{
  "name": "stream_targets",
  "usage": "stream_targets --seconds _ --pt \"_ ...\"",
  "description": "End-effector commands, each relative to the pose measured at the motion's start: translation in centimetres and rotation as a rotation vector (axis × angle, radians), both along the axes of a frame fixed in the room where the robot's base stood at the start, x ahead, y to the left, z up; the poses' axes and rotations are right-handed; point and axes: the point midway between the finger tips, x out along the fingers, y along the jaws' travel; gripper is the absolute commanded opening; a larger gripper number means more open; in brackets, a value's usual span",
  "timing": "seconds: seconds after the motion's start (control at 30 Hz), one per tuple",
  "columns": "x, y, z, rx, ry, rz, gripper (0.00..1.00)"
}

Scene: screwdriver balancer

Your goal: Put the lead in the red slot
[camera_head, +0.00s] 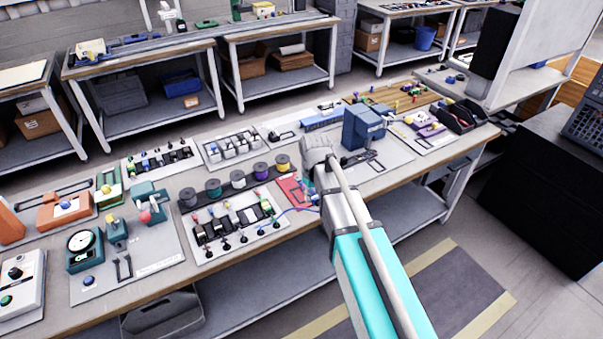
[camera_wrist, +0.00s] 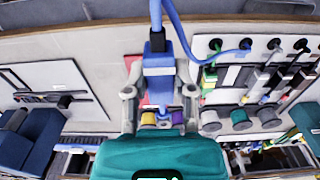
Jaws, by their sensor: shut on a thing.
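The lead's blue plug (camera_wrist: 158,68) is between the two fingers of my gripper (camera_wrist: 158,90) in the wrist view, with the fingers shut on it. A blue cable (camera_wrist: 172,22) runs from its black end up out of view and curves right. In the head view the cable (camera_head: 287,213) arcs over the bench, and my gripper (camera_head: 317,190) is low over the bench at the arm's end. The red slot panel (camera_head: 289,189) is just left of my gripper. In the wrist view only red patches show behind the fingers, and the plug hides the rest; contact cannot be told.
A board with black knobs and switches (camera_head: 232,225) and a row of spools (camera_head: 237,179) lie left of my gripper. A blue block-shaped device (camera_head: 363,127) stands to the right. The bench's front edge (camera_head: 415,168) is close to my arm.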

Motion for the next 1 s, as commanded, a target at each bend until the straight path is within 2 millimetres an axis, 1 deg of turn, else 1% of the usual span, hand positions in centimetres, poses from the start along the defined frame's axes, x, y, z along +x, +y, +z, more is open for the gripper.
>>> stream_targets --seconds 0.07,0.17,0.27,0.37,0.6,0.7,0.83,1.0 --pt "0.1 0.3 -0.1 0.000 0.000 0.004 0.00" --pt "0.9 0.7 -0.4 0.000 0.000 0.006 0.00" --pt "2.4 1.3 -0.9 0.000 0.000 0.006 0.00" --pt "4.6 2.0 -1.5 0.000 0.000 0.005 0.00" --pt "10.5 4.0 -3.3 0.000 0.000 0.000 0.00" --pt "12.3 4.6 -3.8 0.000 0.000 -0.001 0.00" --pt "13.6 5.1 -4.1 0.000 0.000 -0.003 0.00" --pt "13.8 5.1 -4.0 0.001 -0.001 -0.003 0.00"
